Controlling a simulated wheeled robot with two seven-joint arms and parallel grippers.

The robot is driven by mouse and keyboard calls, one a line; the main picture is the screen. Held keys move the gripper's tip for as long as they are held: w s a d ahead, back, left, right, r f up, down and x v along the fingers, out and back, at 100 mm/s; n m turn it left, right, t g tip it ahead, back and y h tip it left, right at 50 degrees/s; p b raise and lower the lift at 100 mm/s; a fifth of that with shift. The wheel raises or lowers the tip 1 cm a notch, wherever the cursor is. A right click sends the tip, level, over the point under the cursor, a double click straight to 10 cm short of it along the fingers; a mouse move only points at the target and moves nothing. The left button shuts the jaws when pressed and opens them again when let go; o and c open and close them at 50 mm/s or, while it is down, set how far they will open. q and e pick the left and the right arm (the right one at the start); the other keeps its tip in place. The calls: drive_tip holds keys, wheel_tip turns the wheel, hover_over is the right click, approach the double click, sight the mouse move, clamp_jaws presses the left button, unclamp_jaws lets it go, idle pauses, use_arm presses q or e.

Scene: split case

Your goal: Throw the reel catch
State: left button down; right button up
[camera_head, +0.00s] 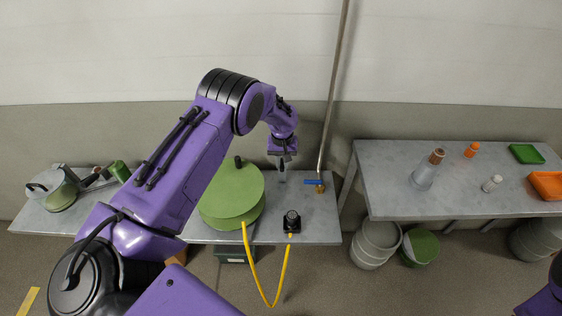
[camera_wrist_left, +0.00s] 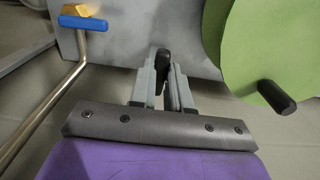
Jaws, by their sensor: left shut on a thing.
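The reel is a round green drum (camera_head: 232,205) on the left grey table, with a black knob (camera_head: 238,161) standing on its top. In the left wrist view the green drum (camera_wrist_left: 250,45) is at the right, with its knob (camera_wrist_left: 276,96) pointing outward. My left gripper (camera_head: 282,170) is right of the drum, low over the table. In the left wrist view my left gripper (camera_wrist_left: 164,76) is shut on a small black lever (camera_wrist_left: 162,57), which looks like the reel catch. The fingers hide its lower part. My right gripper is out of view.
A blue-handled valve (camera_head: 314,182) on a pipe stands close right of my left gripper. A black fitting (camera_head: 292,222) with a yellow hose (camera_head: 265,300) sits at the table's front. A second table (camera_head: 400,180) holds bottles and trays. Bins (camera_head: 377,243) stand below.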

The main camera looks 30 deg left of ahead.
use_arm(q)
drive_tip(key=shift+n, duration=0.3)
drive_tip(key=c, duration=1.1)
unclamp_jaws()
wheel_tip(320, 180, up, 11)
drive_tip(key=shift+f+b, duration=0.15)
drive_tip(key=shift+b, duration=0.65)
